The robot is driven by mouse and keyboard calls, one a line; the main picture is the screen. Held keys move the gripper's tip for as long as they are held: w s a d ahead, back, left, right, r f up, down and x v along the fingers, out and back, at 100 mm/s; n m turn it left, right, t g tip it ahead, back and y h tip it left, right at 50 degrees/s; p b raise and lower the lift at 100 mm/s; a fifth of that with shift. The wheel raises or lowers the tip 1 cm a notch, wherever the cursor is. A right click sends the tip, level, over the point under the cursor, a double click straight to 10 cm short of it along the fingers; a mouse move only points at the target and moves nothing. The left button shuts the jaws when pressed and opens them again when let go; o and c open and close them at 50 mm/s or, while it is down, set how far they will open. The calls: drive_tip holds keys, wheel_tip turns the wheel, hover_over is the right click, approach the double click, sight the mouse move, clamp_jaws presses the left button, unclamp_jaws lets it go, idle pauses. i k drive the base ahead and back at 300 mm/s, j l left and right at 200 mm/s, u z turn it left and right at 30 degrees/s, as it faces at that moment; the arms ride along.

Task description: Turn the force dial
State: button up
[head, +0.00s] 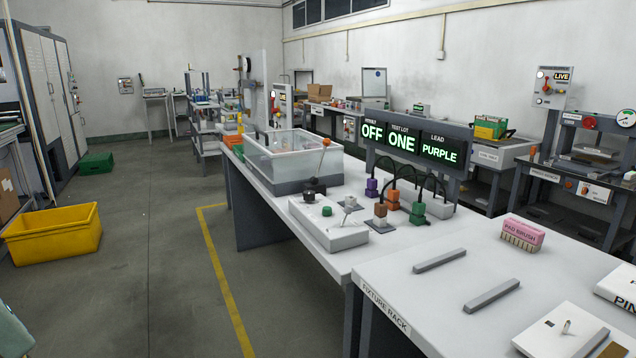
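No label reading "force" is legible, so I cannot tell which control is the force dial. A white control box (345,238) lies on the near end of the long white bench. On it are a green knob (327,211), a black knob (309,196) and a small metal toggle (349,203). Farther right, a press-like stand (594,156) carries a round white gauge (626,118) and a red round part (588,121). My gripper is not in view.
A display (416,140) reads OFF, ONE, PURPLE. Purple, brown, orange and green plugs with black cables stand before it. A clear-walled bin (294,155) is behind the box. The fixture rack table (420,290) adjoins. A yellow crate (50,235) sits left; the floor between is clear.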

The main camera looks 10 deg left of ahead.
sight(308, 196)
drive_tip(key=i+j+z, duration=0.1)
drive_tip(key=i+j, duration=0.2)
drive_tip(key=i+j+z, duration=0.25)
drive_tip(key=i+j, duration=0.25)
drive_tip(key=j, duration=0.25)
drive_tip(key=i+j+z, duration=0.15)
drive_tip(key=j, duration=0.25)
drive_tip(key=i+j+z, duration=0.1)
drive_tip(key=i+j, duration=0.25)
drive_tip(key=i+l, duration=0.35)
